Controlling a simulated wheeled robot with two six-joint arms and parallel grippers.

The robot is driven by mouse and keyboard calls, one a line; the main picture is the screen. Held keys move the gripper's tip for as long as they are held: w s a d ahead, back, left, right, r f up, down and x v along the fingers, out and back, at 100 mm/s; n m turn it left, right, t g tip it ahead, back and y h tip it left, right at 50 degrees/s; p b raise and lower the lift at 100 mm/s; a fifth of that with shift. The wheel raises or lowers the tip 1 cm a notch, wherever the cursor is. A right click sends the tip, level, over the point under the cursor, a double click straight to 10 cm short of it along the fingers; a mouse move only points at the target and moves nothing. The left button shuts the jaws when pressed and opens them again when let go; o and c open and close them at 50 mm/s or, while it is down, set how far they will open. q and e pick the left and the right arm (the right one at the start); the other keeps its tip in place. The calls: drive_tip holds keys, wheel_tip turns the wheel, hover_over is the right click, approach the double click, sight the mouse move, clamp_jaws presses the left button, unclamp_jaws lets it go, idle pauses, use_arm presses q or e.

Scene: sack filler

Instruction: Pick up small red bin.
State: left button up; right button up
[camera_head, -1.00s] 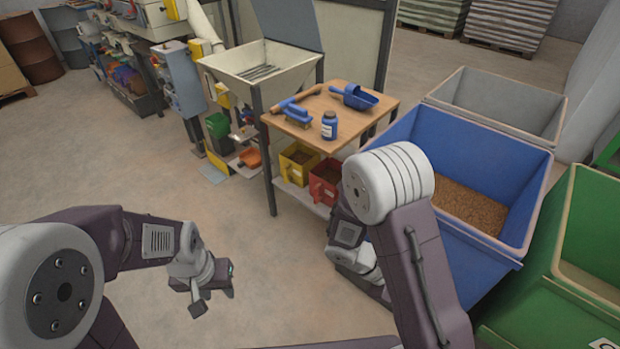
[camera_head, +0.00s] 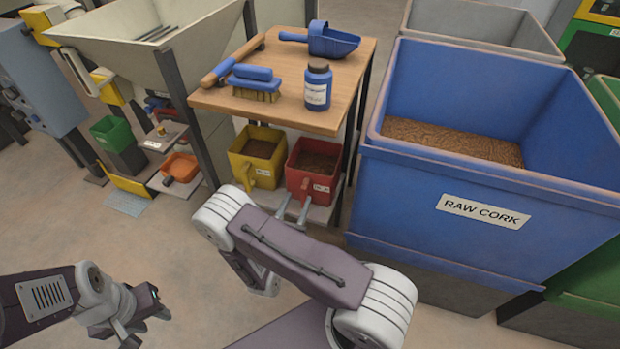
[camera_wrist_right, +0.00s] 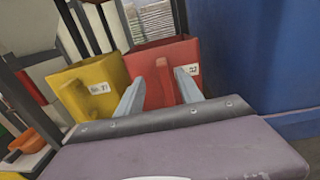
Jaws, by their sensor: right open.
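The small red bin (camera_head: 299,184) stands on the lower shelf under the wooden-topped table, filled with brown granules. A label and a handle are on its front. It also shows in the right wrist view (camera_wrist_right: 186,52), where its upright red handle appears between my two fingers. My right gripper (camera_head: 293,209) is open and empty, just in front of the bin, its fingers pointing at it. The fingers also show in the right wrist view (camera_wrist_right: 159,88); I cannot tell whether they touch the handle. My left gripper (camera_head: 147,314) hangs at the lower left, away from the bin.
A yellow bin (camera_head: 256,152) stands close left of the red bin. The tabletop (camera_head: 343,62) above holds a brush, bottle and scoop. A blue RAW CORK container (camera_head: 473,238) stands close on the right.

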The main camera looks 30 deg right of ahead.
sight(303, 192)
drive_tip(key=shift+w+d, duration=0.45)
drive_tip(key=shift+w+d+f+b, duration=0.15)
drive_tip(key=shift+d+b, duration=0.15)
drive_tip(key=shift+b, duration=0.05)
drive_tip(key=b+x, duration=0.2)
drive_tip(key=x, duration=0.2)
drive_tip(key=shift+d+f, duration=0.1)
drive_tip(key=shift+d, duration=0.25)
clamp_jaws()
drive_tip(key=shift+r, duration=0.2)
